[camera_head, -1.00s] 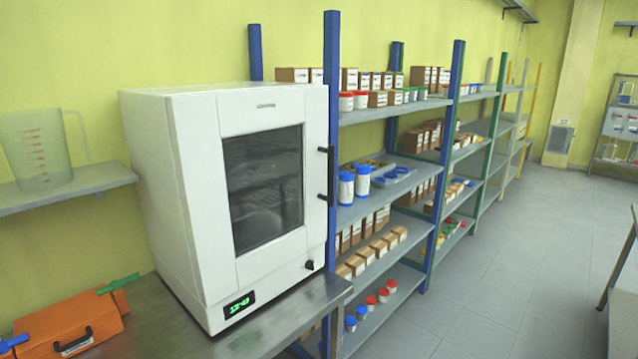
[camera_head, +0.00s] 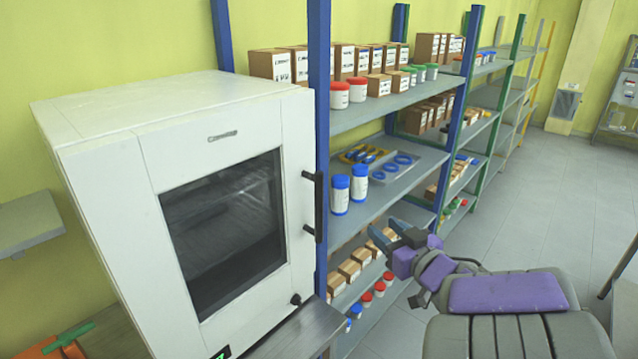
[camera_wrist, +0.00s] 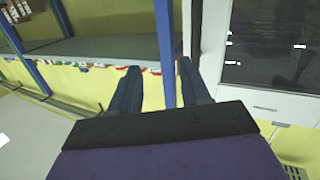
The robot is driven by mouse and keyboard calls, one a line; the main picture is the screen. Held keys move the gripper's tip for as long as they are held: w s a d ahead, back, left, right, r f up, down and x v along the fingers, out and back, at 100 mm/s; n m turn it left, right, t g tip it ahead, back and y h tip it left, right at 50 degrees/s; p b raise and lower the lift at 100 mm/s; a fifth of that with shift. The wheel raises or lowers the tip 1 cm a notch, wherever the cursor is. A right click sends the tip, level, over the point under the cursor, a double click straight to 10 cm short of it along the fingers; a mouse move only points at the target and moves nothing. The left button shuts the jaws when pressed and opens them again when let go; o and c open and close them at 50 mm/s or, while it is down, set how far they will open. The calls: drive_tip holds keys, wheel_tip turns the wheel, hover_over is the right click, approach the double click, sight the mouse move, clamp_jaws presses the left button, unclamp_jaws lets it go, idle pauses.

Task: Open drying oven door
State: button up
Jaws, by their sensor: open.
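The white drying oven (camera_head: 100,160) stands on a metal bench at the left in the head view. Its door has a dark window (camera_head: 225,230) and looks closed. A black vertical handle (camera_head: 318,206) is on the door's right edge. My gripper (camera_head: 389,234) is to the right of the handle, apart from it, in front of the shelves. In the wrist view my gripper (camera_wrist: 159,65) has its two fingers spread with nothing between them. The oven window (camera_wrist: 275,45) is at the right there, with a dark strip, likely the handle (camera_wrist: 196,30), beyond the right finger.
Shelves (camera_head: 400,105) with boxes and jars stand right of the oven, with a blue post (camera_head: 318,100) close behind the handle. The bench edge (camera_head: 310,325) lies below the oven. Open grey floor (camera_head: 540,215) is at the right.

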sight(322, 197)
drive_tip(key=w+a+y, duration=0.1)
drive_tip(key=w+a, duration=0.3)
drive_tip(key=a, duration=0.1)
drive_tip(key=w+a+r+n+y+b, duration=0.1)
drive_tip(key=w+a, duration=0.2)
drive_tip(key=a, duration=0.2)
drive_tip(key=w+a+g+y, duration=0.1)
drive_tip(key=w+a, duration=0.3)
drive_tip(key=a, duration=0.1)
drive_tip(key=shift+w+r+b, duration=0.15)
drive_tip(key=shift+w+b, duration=0.15)
clamp_jaws()
idle(0.4)
